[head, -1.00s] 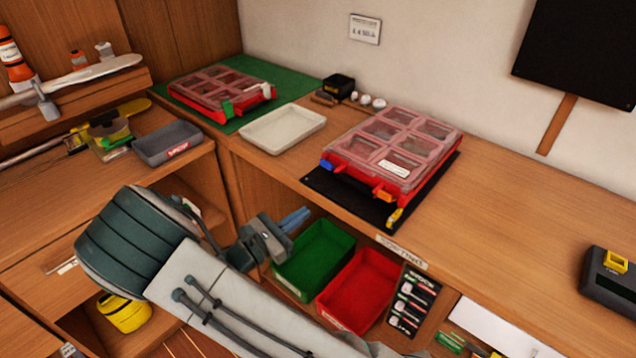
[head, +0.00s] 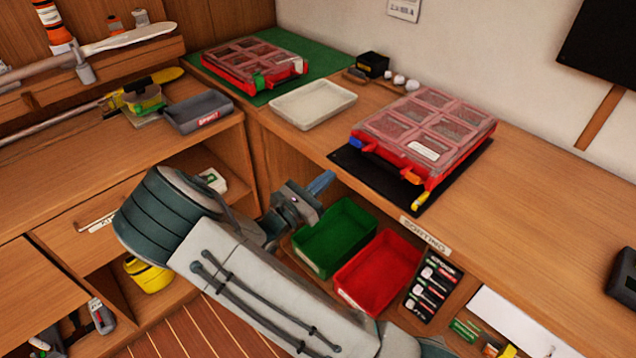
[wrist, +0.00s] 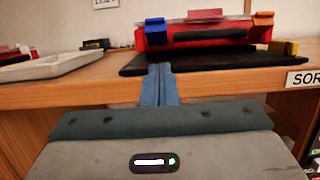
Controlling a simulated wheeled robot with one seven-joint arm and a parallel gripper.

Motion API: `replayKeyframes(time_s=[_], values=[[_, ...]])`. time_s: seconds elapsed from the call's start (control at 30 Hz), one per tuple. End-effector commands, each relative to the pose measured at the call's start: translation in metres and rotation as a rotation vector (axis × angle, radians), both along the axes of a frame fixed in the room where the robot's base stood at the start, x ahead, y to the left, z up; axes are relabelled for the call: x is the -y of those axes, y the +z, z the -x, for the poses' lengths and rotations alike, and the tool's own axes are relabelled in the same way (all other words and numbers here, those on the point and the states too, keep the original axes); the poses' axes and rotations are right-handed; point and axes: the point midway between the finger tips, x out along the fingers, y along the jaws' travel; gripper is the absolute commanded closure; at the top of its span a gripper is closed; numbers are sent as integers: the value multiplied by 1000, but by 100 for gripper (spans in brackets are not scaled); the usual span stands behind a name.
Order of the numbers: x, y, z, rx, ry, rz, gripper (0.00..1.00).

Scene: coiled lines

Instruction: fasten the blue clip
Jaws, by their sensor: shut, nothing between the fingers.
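The red case (head: 400,163) with a clear compartment lid lies shut on a black mat (head: 365,178) on the bench. The blue clip (head: 356,144) is at the left end of its front side; it also shows in the wrist view (wrist: 155,21). I cannot tell for sure whether it is latched. My gripper (head: 322,182) is below and left of the case, in front of the bench edge. In the wrist view its blue fingertips (wrist: 160,70) are together and empty, below the blue clip and apart from it.
An orange clip (wrist: 263,20) and a yellow piece (wrist: 283,47) are at the case's right front. A second red case (head: 240,80) lies on a green mat. A white tray (head: 312,104) is left of the case. Green (head: 336,236) and red (head: 380,268) bins sit below the bench edge.

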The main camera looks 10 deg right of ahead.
Motion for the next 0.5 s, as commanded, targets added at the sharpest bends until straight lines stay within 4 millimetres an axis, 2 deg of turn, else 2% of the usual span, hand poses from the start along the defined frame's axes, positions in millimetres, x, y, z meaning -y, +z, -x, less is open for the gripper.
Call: replayKeyframes(time_s=[0.1, 0.23, 0.3, 0.5], values=[[23, 9, -15, 1, -5, 2, 100], [43, 15, -29, 0, -3, 2, 100], [45, 28, -32, 2, 0, -1, 100], [54, 44, -38, 0, 0, 0, 100]])
